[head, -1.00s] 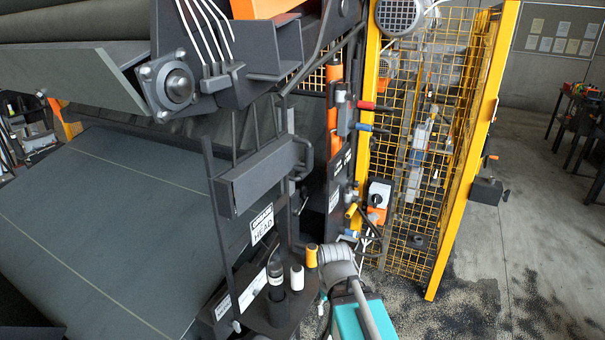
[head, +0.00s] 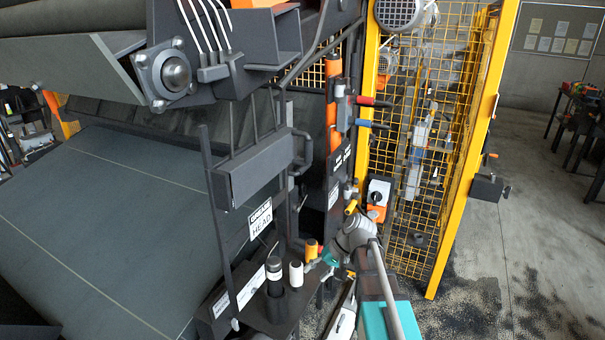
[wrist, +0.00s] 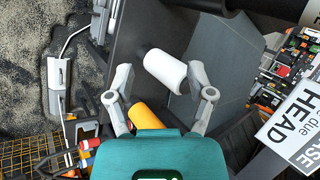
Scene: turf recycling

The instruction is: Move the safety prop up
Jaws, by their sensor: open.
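No label picks out the safety prop, so I cannot tell for certain which part it is. A white-capped lever handle (head: 296,273) and an orange handle (head: 311,248) stand close together on the machine's dark side plate. My gripper (head: 316,265) is just right of them in the head view. In the wrist view my gripper (wrist: 160,77) is open, with the white handle (wrist: 165,70) between or just beyond its fingertips. The orange handle (wrist: 149,117) shows below it, nearer the palm and partly hidden. I cannot tell whether a finger touches either handle. Nothing is held.
A dark upright bar (head: 217,210) and a HEAD sign (head: 261,219) are nearby. An orange upright cylinder (head: 333,118) is behind.

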